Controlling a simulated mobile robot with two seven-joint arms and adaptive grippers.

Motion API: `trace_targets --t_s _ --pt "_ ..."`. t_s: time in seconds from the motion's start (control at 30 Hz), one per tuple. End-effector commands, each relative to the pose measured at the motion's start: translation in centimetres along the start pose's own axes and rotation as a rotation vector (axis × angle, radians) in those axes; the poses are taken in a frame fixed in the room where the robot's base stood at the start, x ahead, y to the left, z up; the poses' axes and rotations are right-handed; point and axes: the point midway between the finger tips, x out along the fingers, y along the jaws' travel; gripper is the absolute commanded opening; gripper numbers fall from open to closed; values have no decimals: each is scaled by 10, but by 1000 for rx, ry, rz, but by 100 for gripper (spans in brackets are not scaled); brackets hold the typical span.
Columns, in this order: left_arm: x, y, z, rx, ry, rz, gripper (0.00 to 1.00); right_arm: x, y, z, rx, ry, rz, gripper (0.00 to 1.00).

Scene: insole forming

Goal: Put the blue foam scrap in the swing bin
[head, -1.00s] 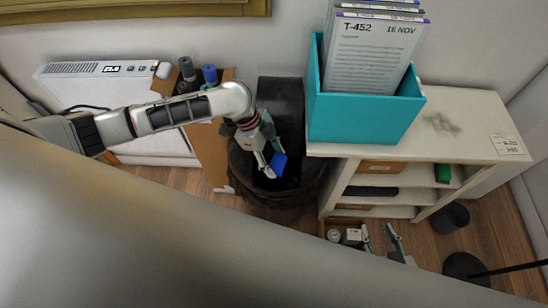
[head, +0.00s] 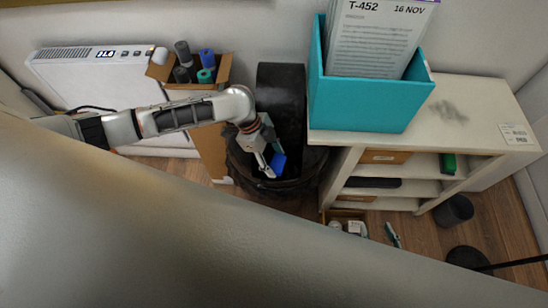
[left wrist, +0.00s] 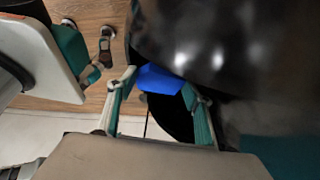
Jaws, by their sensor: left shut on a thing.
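The blue foam scrap (head: 278,163) is between the fingers of my left gripper (head: 270,166), which is shut on it. It also shows between the fingertips in the left wrist view (left wrist: 160,80). The dark round swing bin (head: 300,180) is below, its black curved lid part (head: 280,90) rising behind. The gripper and scrap are over or inside the bin's mouth; the exact depth is unclear. Glossy black bin surface (left wrist: 215,45) fills the upper right of the wrist view.
A white shelf unit (head: 470,100) stands right of the bin, with a teal file box (head: 360,105) on top. A cardboard box (head: 213,150) with dark, blue and green rolls stands at the left. A white heater (head: 85,70) is against the wall.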

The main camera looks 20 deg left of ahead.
Motion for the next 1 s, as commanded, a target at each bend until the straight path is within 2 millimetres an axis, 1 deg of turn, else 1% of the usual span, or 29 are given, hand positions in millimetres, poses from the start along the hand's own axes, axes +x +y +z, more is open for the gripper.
trace_targets --t_s 0.13,0.2,0.23,0.47,0.57,0.67,0.77,0.87,1.0 --pt "0 0 0 0 0 0 42 0 0 -1 0 2 1 40" --pt "0 0 0 0 0 0 64 0 0 -2 0 4 1 40" --pt "0 0 0 0 1 0 70 -1 1 -3 0 5 1 40" --pt "-1 -1 0 -1 0 -2 70 -1 1 -5 1 8 2 40" --pt "-2 -2 0 -1 0 -3 70 -1 1 -2 0 3 2 40" --pt "-6 -2 0 0 0 -4 70 -1 1 -1 0 1 1 40" --pt "-17 -3 1 0 -1 -6 70 -1 1 -2 0 2 1 40" --pt "-36 -2 0 1 -1 -6 70 -1 0 -2 0 3 1 40" --pt "-65 -1 0 2 0 -4 70 -1 0 -2 1 4 1 40"
